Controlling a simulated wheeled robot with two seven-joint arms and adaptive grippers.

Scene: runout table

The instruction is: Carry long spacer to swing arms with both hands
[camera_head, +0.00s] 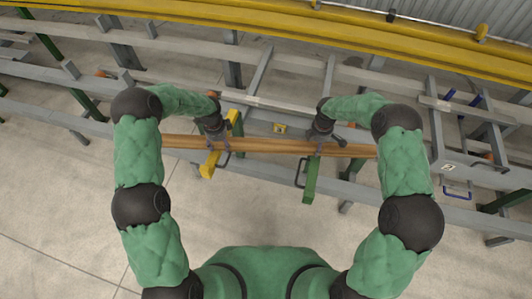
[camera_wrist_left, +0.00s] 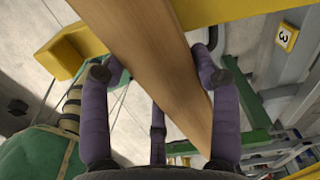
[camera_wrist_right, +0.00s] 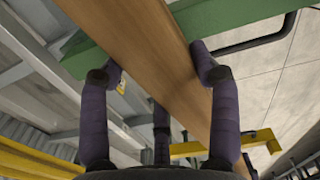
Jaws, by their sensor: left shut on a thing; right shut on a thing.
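The long spacer is a brown wooden beam (camera_head: 265,147) lying left to right in front of me. My left gripper (camera_head: 218,139) is shut on it near the yellow swing arm (camera_head: 208,166). My right gripper (camera_head: 319,141) is shut on it near the green swing arm (camera_head: 311,182). In the left wrist view the beam (camera_wrist_left: 150,50) crosses over the yellow arm (camera_wrist_left: 62,52). In the right wrist view the beam (camera_wrist_right: 150,45) crosses over the green arm (camera_wrist_right: 235,14). I cannot tell whether the beam touches either arm. My own arms hide its ends.
A grey steel runout frame (camera_head: 262,172) runs along the beam, with a yellow number tag (camera_head: 280,128) on it. A long yellow rail (camera_head: 250,36) lies behind. A blue handle (camera_head: 457,195) is at the right. The concrete floor on my side is clear.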

